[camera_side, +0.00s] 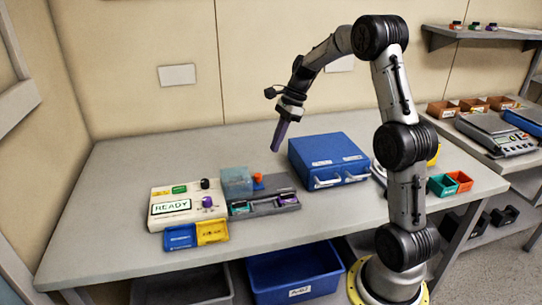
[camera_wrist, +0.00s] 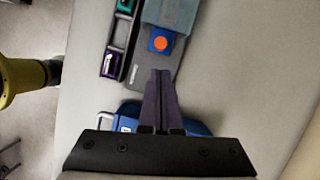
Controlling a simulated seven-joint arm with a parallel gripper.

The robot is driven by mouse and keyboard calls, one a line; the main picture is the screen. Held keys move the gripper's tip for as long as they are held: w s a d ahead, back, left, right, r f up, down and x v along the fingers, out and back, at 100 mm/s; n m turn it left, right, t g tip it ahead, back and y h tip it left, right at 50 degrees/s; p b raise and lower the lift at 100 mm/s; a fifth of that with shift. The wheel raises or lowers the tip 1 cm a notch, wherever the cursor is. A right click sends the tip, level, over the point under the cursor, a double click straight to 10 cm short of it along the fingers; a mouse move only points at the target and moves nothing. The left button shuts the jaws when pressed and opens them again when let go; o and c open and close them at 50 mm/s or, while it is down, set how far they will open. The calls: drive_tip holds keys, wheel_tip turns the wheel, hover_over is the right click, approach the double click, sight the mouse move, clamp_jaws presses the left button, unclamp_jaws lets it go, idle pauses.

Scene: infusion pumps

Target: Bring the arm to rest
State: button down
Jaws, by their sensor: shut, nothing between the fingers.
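My gripper (camera_side: 279,136) hangs above the table, tilted down, between the grey tray and the blue drawer box, well clear of the tabletop. Its fingers are shut and hold nothing; in the wrist view the closed fingers (camera_wrist: 160,82) point up the picture toward the grey tray (camera_wrist: 146,60). The infusion pump (camera_side: 185,204), a cream box with a READY display, stands at the left of the table. A translucent blue-grey block (camera_side: 236,180) sits beside it, with an orange knob (camera_side: 258,181) to its right. The knob also shows in the wrist view (camera_wrist: 160,43).
The blue drawer box (camera_side: 328,155) stands behind the tray, partly hidden below my gripper in the wrist view. Blue and yellow bins (camera_side: 196,235) sit at the pump's front. Green and orange bins (camera_side: 450,183) stand at the right. The table's back left is clear.

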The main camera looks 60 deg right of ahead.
drive_tip(key=s+a+r+n+t+h, duration=0.1)
drive_tip(key=s+a+r+n, duration=0.25)
drive_tip(key=a+r, duration=0.45)
drive_tip(key=s+a+r+n+h, duration=0.1)
drive_tip(key=s+a+r+n, duration=0.3)
drive_tip(key=a, duration=0.5)
drive_tip(key=s+a+n+t, duration=0.2)
drive_tip(key=s+a+n, duration=0.3)
drive_tip(key=s+n, duration=0.5)
drive_tip(key=s+d+f+n+h, duration=0.1)
drive_tip(key=s+f+n, duration=0.3)
drive_tip(key=n, duration=0.3)
drive_tip(key=shift+s+f+h, duration=0.3)
drive_tip(key=shift+s, duration=0.2)
drive_tip(key=shift+d, duration=0.1)
